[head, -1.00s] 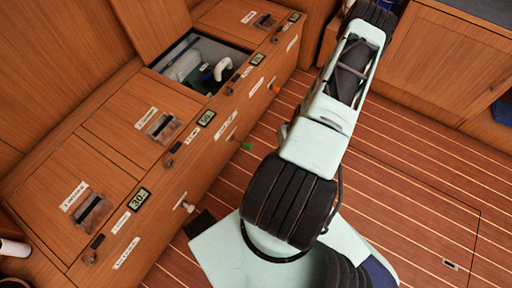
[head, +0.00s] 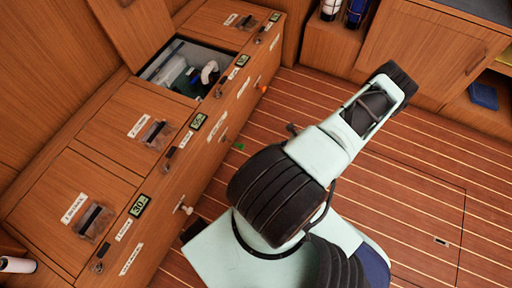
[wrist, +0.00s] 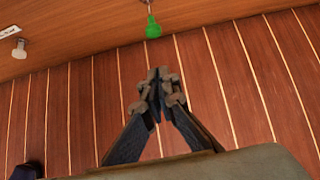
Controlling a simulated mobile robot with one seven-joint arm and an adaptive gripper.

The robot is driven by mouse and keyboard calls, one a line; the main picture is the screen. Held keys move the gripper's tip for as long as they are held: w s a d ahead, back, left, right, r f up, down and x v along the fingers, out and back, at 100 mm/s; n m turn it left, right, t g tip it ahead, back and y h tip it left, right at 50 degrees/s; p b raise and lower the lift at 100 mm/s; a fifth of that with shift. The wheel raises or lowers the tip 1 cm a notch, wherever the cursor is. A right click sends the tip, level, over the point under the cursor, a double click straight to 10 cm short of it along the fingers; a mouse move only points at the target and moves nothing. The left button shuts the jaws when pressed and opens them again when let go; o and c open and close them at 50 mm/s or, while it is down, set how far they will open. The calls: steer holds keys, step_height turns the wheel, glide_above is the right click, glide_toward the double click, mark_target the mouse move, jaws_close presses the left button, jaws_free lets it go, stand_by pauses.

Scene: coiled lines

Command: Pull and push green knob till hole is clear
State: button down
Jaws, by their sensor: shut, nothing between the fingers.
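The green knob (head: 239,147) sticks out low from the front of the wooden bench, beside my arm in the head view. In the wrist view the green knob (wrist: 153,28) hangs on a thin stem at the top middle. My gripper (wrist: 159,76) is shut and empty, over the floor and apart from the knob. The gripper is not seen in the head view. An open hatch (head: 165,78) in the bench top shows white and green parts and a white curved pipe (head: 210,72) inside. I cannot make out the hole.
A white knob (head: 183,208) and an orange knob (head: 262,88) also stick out of the bench front (head: 160,230). The white knob (wrist: 20,50) shows at the wrist view's left. The striped wooden floor (head: 400,190) is clear on the right.

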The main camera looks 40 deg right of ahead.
steer(key=w+a+r+b+x, duration=0.1)
steer(key=b+x, duration=0.3)
steer(key=x, duration=0.8)
steer(key=shift+w+r, duration=0.35)
steer(key=shift+w, duration=0.2)
steer(key=shift+a, duration=0.1)
